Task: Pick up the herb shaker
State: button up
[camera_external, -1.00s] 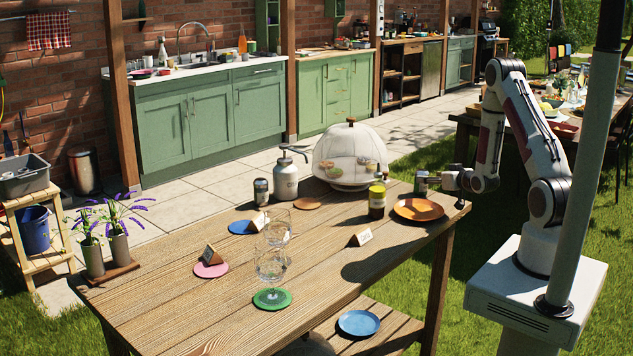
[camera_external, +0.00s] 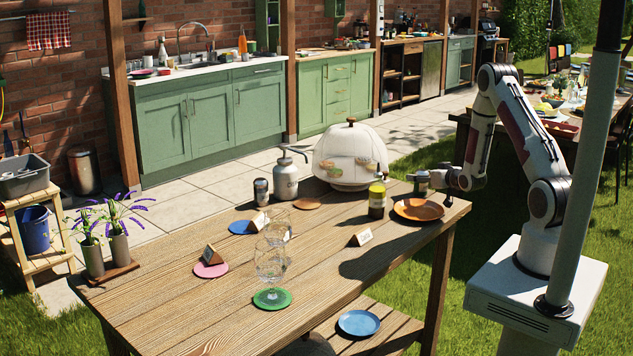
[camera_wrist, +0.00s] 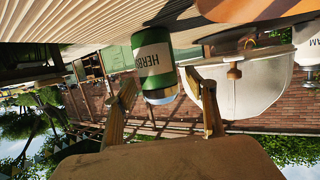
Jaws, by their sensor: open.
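The herb shaker (camera_external: 421,184) is a small green cylinder with a white label and a grey cap. It stands on the table just behind the orange plate. In the wrist view the herb shaker (camera_wrist: 154,62) appears upside down, its label partly readable as "HERBS". My gripper (camera_external: 436,181) is low over the table's right end, close beside the shaker's right side. In the wrist view my gripper (camera_wrist: 163,86) has its two fingers apart, with the shaker lined up in the gap. I cannot tell whether a finger touches it.
An orange plate (camera_external: 418,210) lies just in front of the shaker. A mesh food dome (camera_external: 350,150) and a metal can (camera_external: 285,181) stand farther left. The table's front middle holds glasses, coasters and small signs.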

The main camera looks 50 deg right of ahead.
jog(key=shift+w, duration=0.1)
dwell(0.4)
jog(key=c, duration=1.3)
jog(key=shift+r, duration=0.1)
jog(key=shift+r, duration=4.9)
